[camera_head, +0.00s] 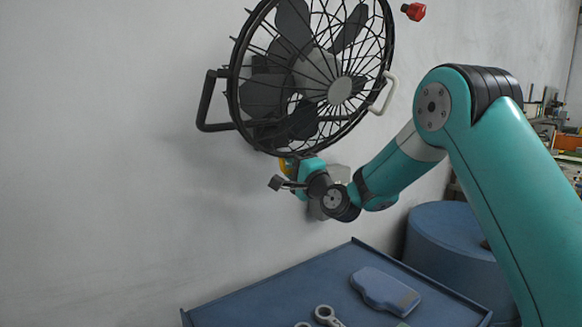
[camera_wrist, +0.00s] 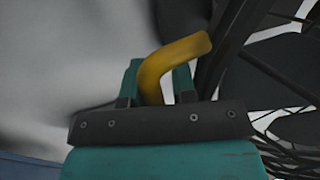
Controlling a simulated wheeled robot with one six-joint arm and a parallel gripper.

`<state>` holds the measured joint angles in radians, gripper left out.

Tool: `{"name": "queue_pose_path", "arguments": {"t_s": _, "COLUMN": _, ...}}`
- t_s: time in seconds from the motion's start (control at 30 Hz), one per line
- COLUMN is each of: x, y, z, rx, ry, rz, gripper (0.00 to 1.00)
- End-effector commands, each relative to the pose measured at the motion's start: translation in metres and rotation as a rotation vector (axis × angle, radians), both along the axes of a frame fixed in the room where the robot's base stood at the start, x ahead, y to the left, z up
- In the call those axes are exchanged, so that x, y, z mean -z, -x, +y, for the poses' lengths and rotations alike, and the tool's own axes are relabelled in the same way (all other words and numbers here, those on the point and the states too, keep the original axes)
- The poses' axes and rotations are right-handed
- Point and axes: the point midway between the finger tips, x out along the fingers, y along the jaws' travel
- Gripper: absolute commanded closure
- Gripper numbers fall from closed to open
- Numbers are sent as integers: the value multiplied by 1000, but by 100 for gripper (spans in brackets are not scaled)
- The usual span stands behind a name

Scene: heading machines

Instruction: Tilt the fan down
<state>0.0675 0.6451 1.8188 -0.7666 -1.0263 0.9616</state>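The black caged fan (camera_head: 315,75) hangs on the grey wall at upper middle in the head view, its grille facing right and slightly forward. A pale handle (camera_head: 384,93) sits on its right rim. A yellow bent bar (camera_wrist: 172,62) shows in the wrist view, its lower end between the two fingers of my gripper (camera_wrist: 157,84). In the head view my gripper (camera_head: 292,168) is just under the fan's lower rim, with a bit of yellow at its tip. The fingers flank the bar closely; I cannot tell whether they grip it. The bar's lower end is hidden.
A black bracket (camera_head: 209,102) sticks out left of the fan. A red object (camera_head: 413,11) is on the wall at upper right. Below is a blue table (camera_head: 265,300) with a blue device (camera_head: 384,290) and ring-ended tools (camera_head: 326,315). A blue drum (camera_head: 445,228) stands at right.

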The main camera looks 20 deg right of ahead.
Motion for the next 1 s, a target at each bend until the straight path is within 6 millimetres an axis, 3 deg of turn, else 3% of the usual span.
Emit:
{"name": "queue_pose_path", "arguments": {"t_s": 0.27, "x": 10, "y": 16, "z": -6, "rx": -1, "ry": -2, "rz": 4, "gripper": 75}}
{"name": "queue_pose_path", "arguments": {"t_s": 0.7, "x": 39, "y": 115, "z": -37, "rx": 4, "ry": -1, "rz": -1, "gripper": 75}}
{"name": "queue_pose_path", "arguments": {"t_s": 1.0, "x": 44, "y": 156, "z": -50, "rx": 1, "ry": 0, "rz": 0, "gripper": 75}}
